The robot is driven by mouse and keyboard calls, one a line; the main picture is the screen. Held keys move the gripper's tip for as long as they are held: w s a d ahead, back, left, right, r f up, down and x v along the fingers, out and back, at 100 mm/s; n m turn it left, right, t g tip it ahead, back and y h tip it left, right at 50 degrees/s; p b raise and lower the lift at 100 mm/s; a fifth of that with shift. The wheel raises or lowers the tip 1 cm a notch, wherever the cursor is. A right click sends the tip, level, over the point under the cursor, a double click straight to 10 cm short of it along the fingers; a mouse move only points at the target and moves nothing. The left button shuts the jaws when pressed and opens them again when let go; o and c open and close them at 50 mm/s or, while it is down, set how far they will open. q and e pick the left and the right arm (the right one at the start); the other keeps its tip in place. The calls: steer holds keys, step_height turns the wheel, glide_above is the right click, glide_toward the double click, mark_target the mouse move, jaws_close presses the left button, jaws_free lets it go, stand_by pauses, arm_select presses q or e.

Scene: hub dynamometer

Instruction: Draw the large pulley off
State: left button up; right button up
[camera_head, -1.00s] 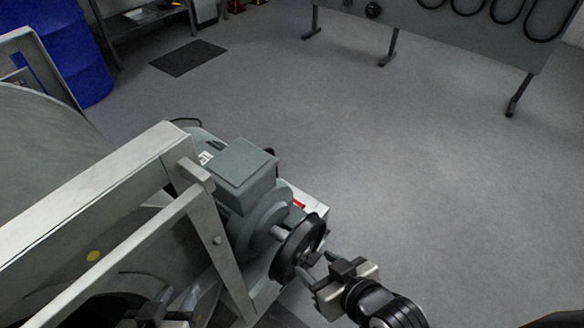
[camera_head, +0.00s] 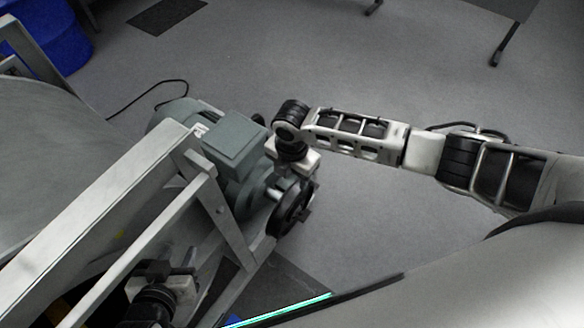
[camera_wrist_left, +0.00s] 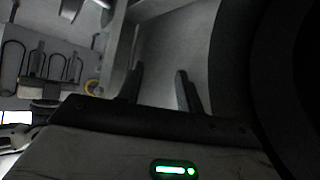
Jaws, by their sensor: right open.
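A dark, spoked pulley (camera_head: 292,206) sits on the shaft at the front of the grey-green motor (camera_head: 236,146). My right arm reaches in from the right. My right gripper (camera_head: 287,174) is open beside the motor's front end, at the pulley's upper edge. Its fingers are partly hidden, and I cannot tell whether they touch the pulley. My left gripper (camera_head: 160,276) is at the lower left, inside the pale frame. In the left wrist view its two dark fingers (camera_wrist_left: 160,92) stand apart, with nothing seen held between them.
The pale metal frame (camera_head: 100,207) runs diagonally between my left gripper and the motor. A large grey drum (camera_head: 35,130) and a blue barrel (camera_head: 48,38) stand to the left. A black cable (camera_head: 150,88) trails behind the motor.

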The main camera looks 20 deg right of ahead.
mark_target(292, 193)
steer(key=shift+d+f+b, duration=0.15)
steer(key=shift+f+b, duration=0.5)
step_height(292, 193, down, 7)
steer(key=b, duration=0.7)
steer(key=shift+f+b, duration=0.3)
steer(key=shift+f, duration=0.05)
steer(key=shift+f+b, duration=0.6)
steer(key=shift+f, duration=0.55)
arm_select(q)
steer(key=shift+n+t+h, duration=0.3)
steer(key=shift+h, duration=0.2)
steer(key=f, duration=0.1)
steer(key=d+f, duration=0.1)
steer(key=f, duration=0.2)
steer(key=shift+w+d+f, duration=0.1)
steer(key=shift+w+d, duration=0.15)
steer(key=shift+d, duration=0.15)
arm_select(e)
steer(key=c, duration=0.9)
steer(key=shift+w+r, duration=0.1)
steer(key=shift+w, duration=0.05)
jaws_close()
